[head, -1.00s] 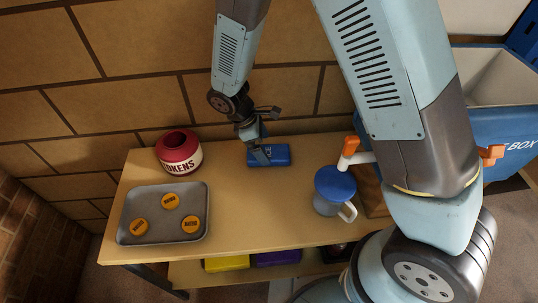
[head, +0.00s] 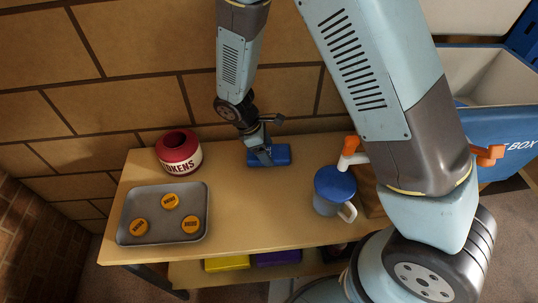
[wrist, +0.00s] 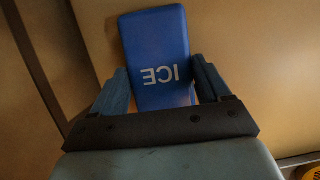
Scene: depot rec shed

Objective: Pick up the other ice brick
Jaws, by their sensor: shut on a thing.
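A blue ice brick (head: 282,154) lies at the back of the wooden bench, near the brick wall. My gripper (head: 264,158) reaches down onto it from above. In the wrist view the ice brick (wrist: 156,50) shows its white ICE lettering upside down, between the two blue fingers of my gripper (wrist: 160,92). The fingers are shut on its sides. In the head view the brick looks to be at bench-top level; I cannot tell whether it is clear of the surface.
A red token pot (head: 179,152) and a grey tray (head: 135,203) with 3 orange tokens stand left on the bench (head: 250,225). A blue-lidded jug (head: 334,190) stands right. A blue box (head: 505,125) is at far right. The bench middle is clear.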

